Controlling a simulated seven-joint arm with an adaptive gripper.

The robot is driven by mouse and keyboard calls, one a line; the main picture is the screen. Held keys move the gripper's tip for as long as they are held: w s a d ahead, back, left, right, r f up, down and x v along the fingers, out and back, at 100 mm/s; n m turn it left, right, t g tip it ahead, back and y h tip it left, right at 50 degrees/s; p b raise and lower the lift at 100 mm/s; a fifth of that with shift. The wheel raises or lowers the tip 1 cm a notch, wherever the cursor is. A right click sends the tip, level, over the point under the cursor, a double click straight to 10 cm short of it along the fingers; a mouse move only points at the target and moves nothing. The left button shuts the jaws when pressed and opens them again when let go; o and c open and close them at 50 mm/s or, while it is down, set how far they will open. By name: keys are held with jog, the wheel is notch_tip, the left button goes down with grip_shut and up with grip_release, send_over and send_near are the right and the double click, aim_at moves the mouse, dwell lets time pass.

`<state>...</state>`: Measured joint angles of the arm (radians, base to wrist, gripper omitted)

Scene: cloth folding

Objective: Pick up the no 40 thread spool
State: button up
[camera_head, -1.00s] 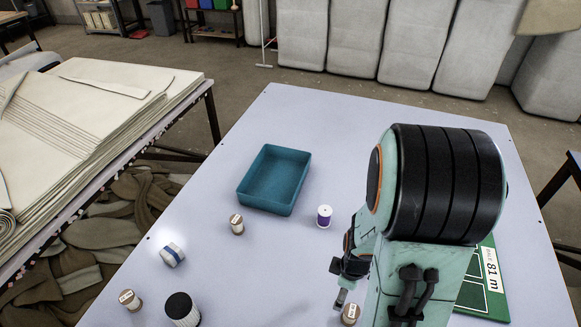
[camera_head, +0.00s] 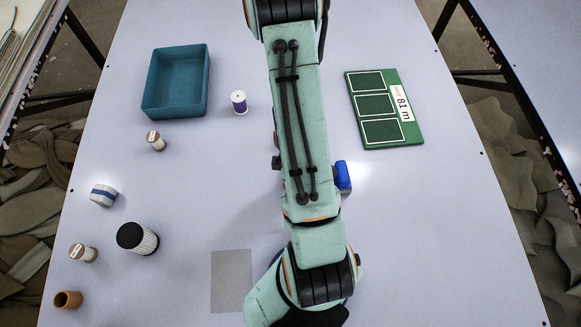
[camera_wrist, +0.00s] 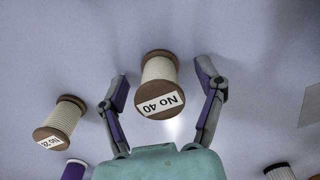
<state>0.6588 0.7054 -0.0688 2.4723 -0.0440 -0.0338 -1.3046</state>
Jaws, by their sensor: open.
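The no 40 thread spool (camera_wrist: 158,84) has cream thread, wooden ends and a "No 40" label. It stands on the table between my gripper's fingers in the wrist view. My gripper (camera_wrist: 162,72) is open, one finger to each side of the spool, with gaps visible on both sides. In the head view my arm covers the area below it, and I cannot make out this spool or the fingers there.
A similar spool (camera_wrist: 60,124), its label seemingly "No 20", stands to the left.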

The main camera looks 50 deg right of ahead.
jog(key=c, duration=1.1)
jog(key=shift+r, duration=0.1)
